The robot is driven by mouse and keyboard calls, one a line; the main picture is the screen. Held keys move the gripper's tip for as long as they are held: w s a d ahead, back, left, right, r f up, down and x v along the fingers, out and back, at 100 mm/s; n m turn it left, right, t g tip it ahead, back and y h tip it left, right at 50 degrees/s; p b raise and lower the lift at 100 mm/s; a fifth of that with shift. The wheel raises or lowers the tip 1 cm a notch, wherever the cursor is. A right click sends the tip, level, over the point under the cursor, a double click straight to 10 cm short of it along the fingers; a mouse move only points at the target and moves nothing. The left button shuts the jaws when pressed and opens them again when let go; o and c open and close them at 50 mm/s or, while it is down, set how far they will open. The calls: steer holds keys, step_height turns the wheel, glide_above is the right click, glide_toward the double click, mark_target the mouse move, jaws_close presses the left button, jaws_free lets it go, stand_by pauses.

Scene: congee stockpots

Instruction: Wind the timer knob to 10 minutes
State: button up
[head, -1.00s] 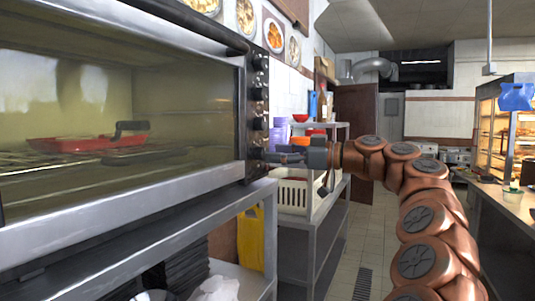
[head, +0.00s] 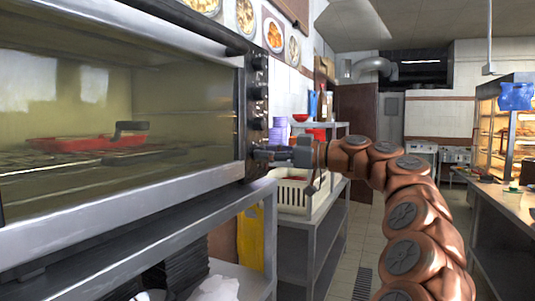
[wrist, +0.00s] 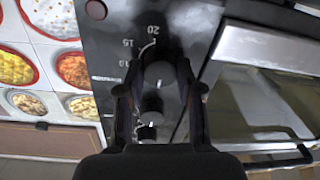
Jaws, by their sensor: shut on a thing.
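The oven's black control panel (wrist: 110,55) carries a column of dark knobs along its right edge in the head view. My gripper (head: 262,154) reaches in from the right to the lowest knob there. In the wrist view my gripper (wrist: 160,68) is shut on the round timer knob (wrist: 160,75), with a finger on each side. White marks 20, 15 and 10 show beside this knob. A short white line shows on the knob, but the fingers partly cover the dial, so I cannot tell its exact setting.
Two smaller dark round shapes (wrist: 152,105) show below the knob in the wrist view. The oven's glass door (head: 120,110) is shut, with a red tray (head: 88,142) inside. A metal shelf with a white basket (head: 292,190) stands behind my gripper.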

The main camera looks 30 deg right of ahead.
steer(key=shift+c, duration=1)
steer(key=shift+f+m+t+p, duration=0.15)
steer(key=shift+m+t+p, duration=0.25)
steer(key=shift+m+p, duration=5.8)
steer(key=m+b, duration=0.4)
steer(key=shift+d+f, duration=0.1)
